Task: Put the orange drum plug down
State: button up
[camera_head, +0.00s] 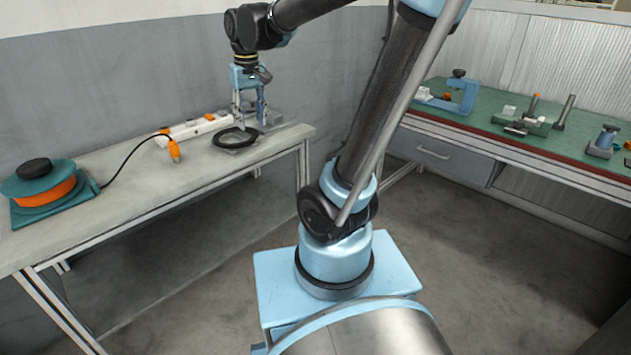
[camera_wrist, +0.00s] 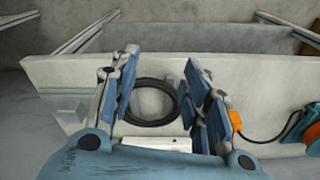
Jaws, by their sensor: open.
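The orange drum plug (camera_head: 174,151) is on the left bench, beside the white power strip (camera_head: 190,132), with its black cable running left to the cable drum (camera_head: 42,184). I cannot tell whether it touches the strip. My gripper (camera_head: 250,119) points down over the far end of the bench, open and empty, to the right of the plug. In the wrist view the plug (camera_wrist: 235,120) lies just outside the right-hand finger, partly hidden by it. The open fingers (camera_wrist: 160,75) straddle the view of a black ring-shaped coil (camera_wrist: 140,122).
The black coil (camera_head: 236,146) lies flat on the bench (camera_head: 135,212) below my gripper. The wall stands close behind the bench. A green-topped workbench (camera_head: 470,115) with clamps and tools is at the right. The bench between drum and plug is mostly clear.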

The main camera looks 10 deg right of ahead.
jog(key=s+d+f+m+t, duration=0.1)
jog(key=s+d+f+m, duration=0.2)
jog(key=s+d+f, duration=1.1)
jog(key=shift+s+d+f, duration=0.2)
jog(key=shift+s+d, duration=0.5)
jog(key=shift+s, duration=0.45)
jog(key=shift+w+f, duration=0.2)
jog(key=shift+w, duration=0.3)
jog(key=shift+c, duration=1.2)
jog(key=shift+a, duration=0.1)
